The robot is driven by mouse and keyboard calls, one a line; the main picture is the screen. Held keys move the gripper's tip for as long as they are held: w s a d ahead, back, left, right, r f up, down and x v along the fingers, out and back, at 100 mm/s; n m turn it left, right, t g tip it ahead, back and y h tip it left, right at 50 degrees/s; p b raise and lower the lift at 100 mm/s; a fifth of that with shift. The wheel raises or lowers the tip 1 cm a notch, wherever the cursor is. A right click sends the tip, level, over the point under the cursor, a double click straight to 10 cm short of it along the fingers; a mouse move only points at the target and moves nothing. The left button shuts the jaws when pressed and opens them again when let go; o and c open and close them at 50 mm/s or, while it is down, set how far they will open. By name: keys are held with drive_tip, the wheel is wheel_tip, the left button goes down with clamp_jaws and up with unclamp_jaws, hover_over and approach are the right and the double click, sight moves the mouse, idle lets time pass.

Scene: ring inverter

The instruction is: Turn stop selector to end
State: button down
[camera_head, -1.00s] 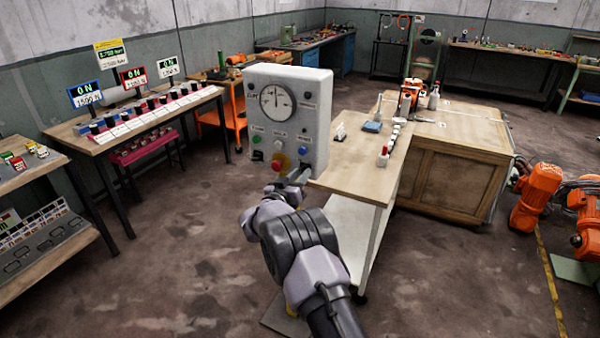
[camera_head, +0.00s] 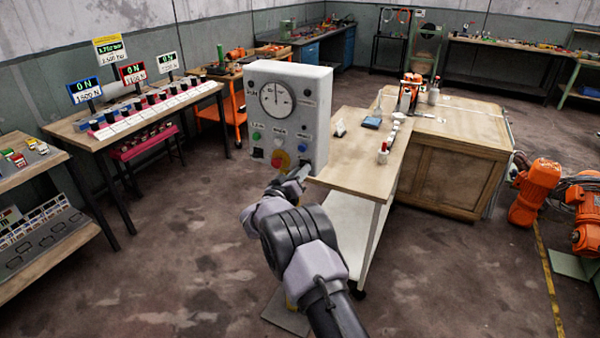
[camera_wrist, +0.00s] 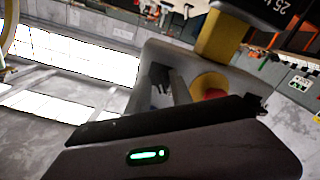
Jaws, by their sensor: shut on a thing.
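The grey control box (camera_head: 314,110) stands upright with a round dial (camera_head: 277,101) high on its front. A red push button on a yellow plate (camera_head: 281,159) is low on the front, and also shows in the wrist view (camera_wrist: 212,93). My gripper (camera_head: 303,172) is at the box's lower right corner, right of the red button. It is shut on a small dark selector there, which I take as the stop selector; the gripper hides most of it. Its exact turn cannot be read. In the wrist view my gripper's dark body covers the lower middle.
A black knob (camera_head: 258,153) and a green button (camera_head: 257,136) are on the box's left side. A wooden-topped bench (camera_head: 345,176) stands close on the right. A table with lit displays (camera_head: 136,114) is at the left. The floor in front is open.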

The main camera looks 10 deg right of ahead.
drive_tip(key=c, duration=1.5)
unclamp_jaws()
drive_tip(key=p+v, duration=0.2)
drive_tip(key=v, duration=1.5)
drive_tip(key=shift+s+a+p, duration=0.15)
drive_tip(key=shift+s+p, duration=0.05)
drive_tip(key=shift+p, duration=0.2)
